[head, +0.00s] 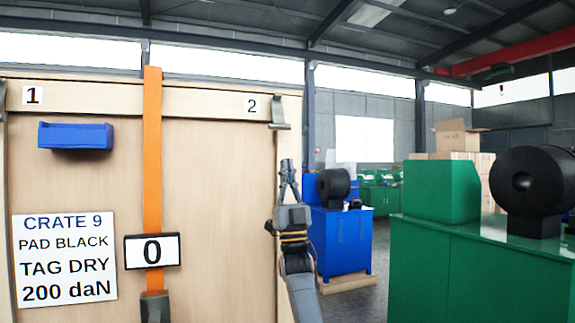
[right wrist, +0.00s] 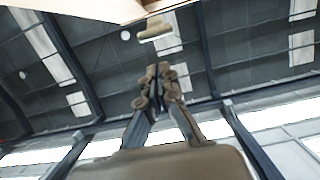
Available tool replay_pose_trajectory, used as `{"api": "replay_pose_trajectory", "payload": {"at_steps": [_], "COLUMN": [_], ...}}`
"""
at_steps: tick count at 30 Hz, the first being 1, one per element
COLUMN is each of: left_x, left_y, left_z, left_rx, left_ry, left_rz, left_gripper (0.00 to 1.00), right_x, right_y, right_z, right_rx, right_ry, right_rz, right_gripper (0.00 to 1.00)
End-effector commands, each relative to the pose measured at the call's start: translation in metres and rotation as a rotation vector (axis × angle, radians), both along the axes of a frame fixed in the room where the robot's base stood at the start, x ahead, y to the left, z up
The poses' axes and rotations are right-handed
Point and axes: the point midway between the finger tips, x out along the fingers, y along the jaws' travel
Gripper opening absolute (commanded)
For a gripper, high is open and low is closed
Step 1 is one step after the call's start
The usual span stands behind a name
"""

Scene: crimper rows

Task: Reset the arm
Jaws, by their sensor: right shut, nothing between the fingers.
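My right arm rises from the bottom of the head view, just right of the wooden crate (head: 222,190). My right gripper (head: 288,164) points upward at its top, with the fingers together and nothing between them. The fingers also show in the right wrist view (right wrist: 159,72), their tips meeting against the ceiling behind. A corner of pale wood shows above them there, apart from the tips. My left gripper is in neither view.
An orange strap (head: 152,180) runs down the crate past a "0" plate (head: 152,251). A blue bin (head: 76,136) and a white label sheet (head: 64,258) are on its face. A blue cabinet (head: 341,240) and a green machine (head: 455,265) stand to the right, with grey floor between.

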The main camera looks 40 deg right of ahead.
Motion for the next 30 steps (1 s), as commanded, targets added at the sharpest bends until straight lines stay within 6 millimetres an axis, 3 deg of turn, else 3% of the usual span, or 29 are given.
{"api": "replay_pose_trajectory", "payload": {"at_steps": [5,17,20,23,27,30], "left_x": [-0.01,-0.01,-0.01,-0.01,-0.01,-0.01], "left_y": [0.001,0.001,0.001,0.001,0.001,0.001], "left_z": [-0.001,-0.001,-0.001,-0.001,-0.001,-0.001], "left_rx": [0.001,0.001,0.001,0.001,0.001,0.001], "left_ry": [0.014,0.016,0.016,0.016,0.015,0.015], "left_rz": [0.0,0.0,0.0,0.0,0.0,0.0], "left_gripper": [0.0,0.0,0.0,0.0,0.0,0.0], "right_x": [0.0,0.004,0.019,0.042,0.06,0.059], "right_y": [0.0,0.002,0.007,0.017,0.039,0.056], "right_z": [0.0,-0.007,-0.038,-0.095,-0.196,-0.271], "right_rx": [0.0,0.002,0.014,0.036,0.069,0.087], "right_ry": [0.0,0.023,0.12,0.297,0.592,0.8], "right_rz": [0.0,-0.001,-0.006,-0.012,-0.022,-0.026], "right_gripper": [0.0,0.0,0.0,0.0,0.0,0.0]}}
